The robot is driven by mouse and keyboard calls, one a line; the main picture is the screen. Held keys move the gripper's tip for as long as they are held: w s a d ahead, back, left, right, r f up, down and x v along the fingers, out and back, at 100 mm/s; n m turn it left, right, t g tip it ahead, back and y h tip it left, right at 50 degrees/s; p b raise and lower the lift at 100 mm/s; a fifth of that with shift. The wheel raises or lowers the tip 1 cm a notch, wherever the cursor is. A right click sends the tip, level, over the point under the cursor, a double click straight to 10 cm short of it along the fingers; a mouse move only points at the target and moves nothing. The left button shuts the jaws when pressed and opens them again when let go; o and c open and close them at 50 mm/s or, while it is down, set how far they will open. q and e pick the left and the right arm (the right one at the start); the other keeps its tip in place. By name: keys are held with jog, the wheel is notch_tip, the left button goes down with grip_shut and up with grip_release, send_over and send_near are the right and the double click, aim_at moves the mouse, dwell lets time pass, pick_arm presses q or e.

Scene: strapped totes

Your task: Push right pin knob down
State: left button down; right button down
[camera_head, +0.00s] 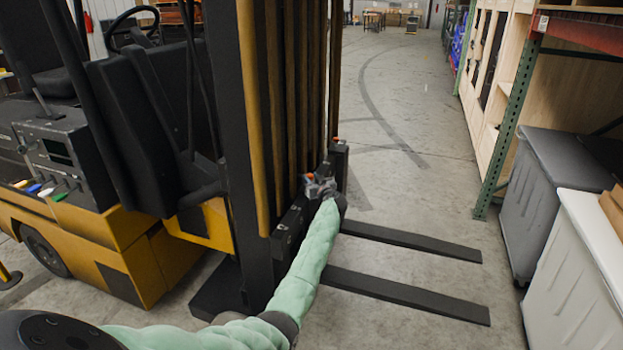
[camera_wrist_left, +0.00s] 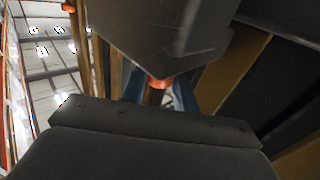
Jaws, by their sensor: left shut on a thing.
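My left gripper (camera_head: 320,187) is at the forklift's fork carriage, at the end of my green-sleeved arm. In the left wrist view its blue fingertips (camera_wrist_left: 160,97) are on either side of a small orange knob (camera_wrist_left: 158,82), shut on it. The knob is partly hidden by the fingers and a dark metal block (camera_wrist_left: 172,35). A second orange knob (camera_head: 335,139) sits farther back on top of the carriage, apart from the gripper. I cannot tell for certain which knob is the right one. My right gripper is not in view.
The yellow and black forklift (camera_head: 130,255) fills the left. Two dark forks (camera_head: 410,240) stick out low to the right. Grey and white bins (camera_head: 545,195) and a green-posted rack (camera_head: 510,110) stand at the right. The floor (camera_head: 410,150) between is clear.

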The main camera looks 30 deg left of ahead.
pick_arm(q)
jog(key=c, duration=1.3)
grip_release()
jog(key=shift+f, duration=0.3)
jog(key=shift+c, duration=0.2)
